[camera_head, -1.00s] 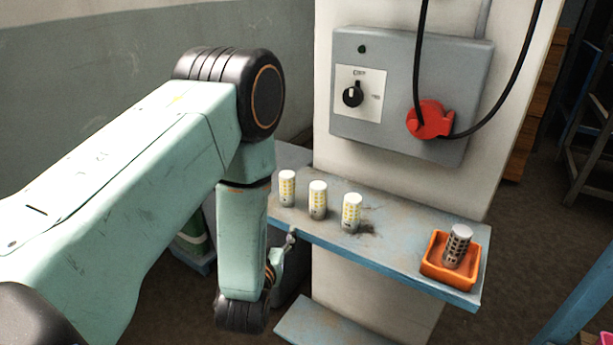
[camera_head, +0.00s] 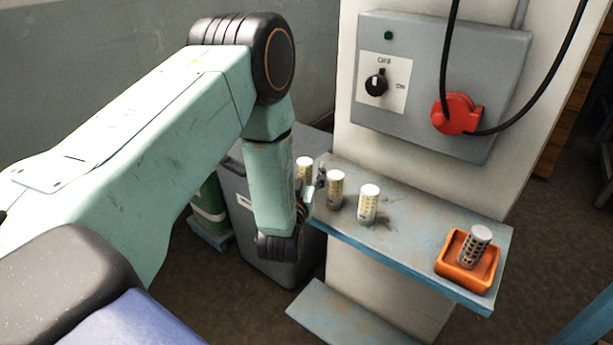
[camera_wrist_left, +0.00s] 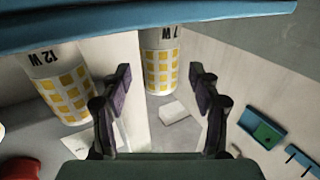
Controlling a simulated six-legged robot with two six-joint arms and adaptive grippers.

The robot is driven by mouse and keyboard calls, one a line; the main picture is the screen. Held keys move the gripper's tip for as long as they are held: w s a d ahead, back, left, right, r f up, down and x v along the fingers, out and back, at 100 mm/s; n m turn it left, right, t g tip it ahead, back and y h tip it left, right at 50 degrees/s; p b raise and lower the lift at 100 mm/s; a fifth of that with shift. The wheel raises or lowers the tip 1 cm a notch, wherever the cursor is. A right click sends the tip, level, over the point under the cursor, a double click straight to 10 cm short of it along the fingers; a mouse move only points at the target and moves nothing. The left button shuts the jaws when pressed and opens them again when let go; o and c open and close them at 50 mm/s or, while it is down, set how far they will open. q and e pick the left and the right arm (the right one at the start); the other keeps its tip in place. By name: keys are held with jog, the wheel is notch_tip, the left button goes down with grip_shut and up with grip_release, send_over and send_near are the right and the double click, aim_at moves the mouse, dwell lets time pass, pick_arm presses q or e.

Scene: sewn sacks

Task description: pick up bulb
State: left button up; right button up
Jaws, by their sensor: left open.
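Three white bulbs with yellow grids stand upright in a row on the shelf: a left one (camera_head: 304,168), a middle one (camera_head: 336,190) and a right one (camera_head: 369,205). My left gripper (camera_head: 313,186) is open and empty at the shelf's left end, close to the left bulb and partly hidden by my forearm. In the left wrist view, which is upside down, a bulb marked 7 W (camera_wrist_left: 162,68) shows in the gap between the open fingers (camera_wrist_left: 160,80). A bulb marked 12 W (camera_wrist_left: 62,88) is beside the left finger. Contact cannot be told. My right gripper is out of view.
The narrow shelf (camera_head: 415,233) has a blue front edge. An orange tray (camera_head: 449,273) at its right end holds a grey-dark bulb (camera_head: 474,246), tilted. A grey switch box (camera_head: 420,100) with a red plug (camera_head: 457,114) is above. A grey bin (camera_head: 250,215) stands below left.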

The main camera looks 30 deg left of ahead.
pick_arm(q)
jog(key=shift+x, duration=0.75)
jog(key=shift+c, duration=0.5)
jog(key=shift+c, duration=1.4)
jog(key=c, duration=0.9)
